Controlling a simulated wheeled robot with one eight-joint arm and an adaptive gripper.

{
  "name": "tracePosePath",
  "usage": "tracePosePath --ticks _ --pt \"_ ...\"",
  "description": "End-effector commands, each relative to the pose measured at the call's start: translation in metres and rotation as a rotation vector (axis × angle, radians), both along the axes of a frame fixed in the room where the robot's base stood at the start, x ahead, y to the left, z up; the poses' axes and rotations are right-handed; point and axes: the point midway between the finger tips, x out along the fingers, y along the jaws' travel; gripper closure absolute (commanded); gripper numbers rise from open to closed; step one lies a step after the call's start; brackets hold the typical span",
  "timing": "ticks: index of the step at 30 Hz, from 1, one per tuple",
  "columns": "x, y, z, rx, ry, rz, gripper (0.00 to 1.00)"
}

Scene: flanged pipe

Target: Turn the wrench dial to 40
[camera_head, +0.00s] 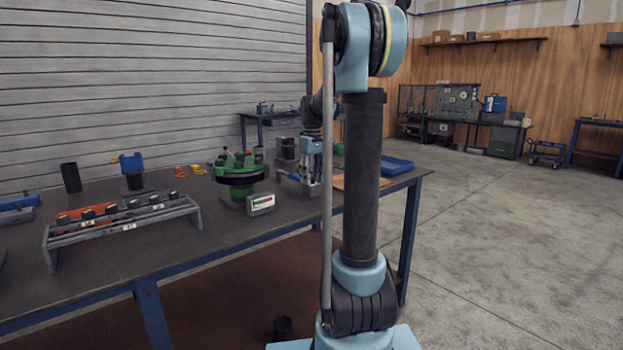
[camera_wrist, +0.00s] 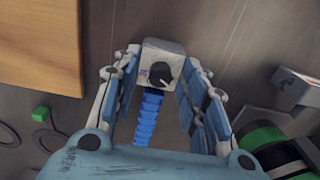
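In the wrist view a small light-grey housing with a round black dial (camera_wrist: 160,75) sits between the fingers of my gripper (camera_wrist: 162,62). The dial has a pale pointer mark; its numbers are too small to read. A ribbed blue handle (camera_wrist: 150,115) runs from the housing toward my palm. The fingers are spread, one on each side of the housing, their tips close to its sides; I cannot tell whether they touch.
A green and black flange (camera_head: 240,170) stands left of my gripper, with a small display box (camera_head: 262,204) before it. A grey rack (camera_head: 125,228) holds several dark pieces. A wooden board (camera_wrist: 40,45) lies left in the wrist view, and a blue tray (camera_head: 396,166) is at the table's right end.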

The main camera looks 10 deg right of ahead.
Motion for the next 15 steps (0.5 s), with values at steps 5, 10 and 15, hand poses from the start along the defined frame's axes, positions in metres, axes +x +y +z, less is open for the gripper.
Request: tracePosePath --ticks 5,10,15 --pt "0.0001 0.0 0.0002 0.0 0.0 0.0 1.0" --pt "0.0001 0.0 0.0002 0.0 0.0 -0.002 1.0" --pt "0.0001 0.0 0.0003 0.0 0.0 -0.072 1.0"
